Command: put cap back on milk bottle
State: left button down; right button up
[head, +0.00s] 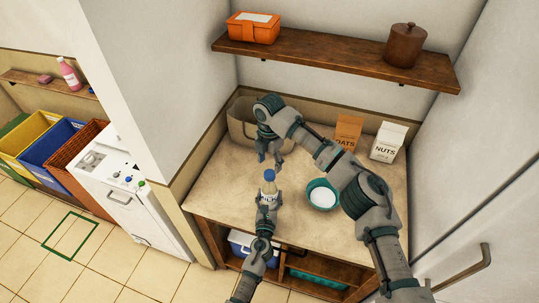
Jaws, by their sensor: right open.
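The milk bottle (269,189) stands upright near the front edge of the counter, pale with a label. A blue cap (269,174) shows at its top; I cannot tell whether it is seated fully. My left gripper (267,199) comes up from below and is closed around the bottle's lower part, hiding it. My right gripper (270,163) is open, pointing down just above the cap, with a small gap between them. Its fingers appear empty.
A teal bowl (322,194) with white contents stands right of the bottle. An oats box (347,131) and a nuts carton (388,141) stand behind. A beige bin (240,124) stands back left. A wooden shelf (340,63) hangs above. Counter left of the bottle is clear.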

aim_at(270, 173)
notch_tip(270, 173, down, 5)
jog(key=shift+s+r, duration=0.1)
dwell(0.3)
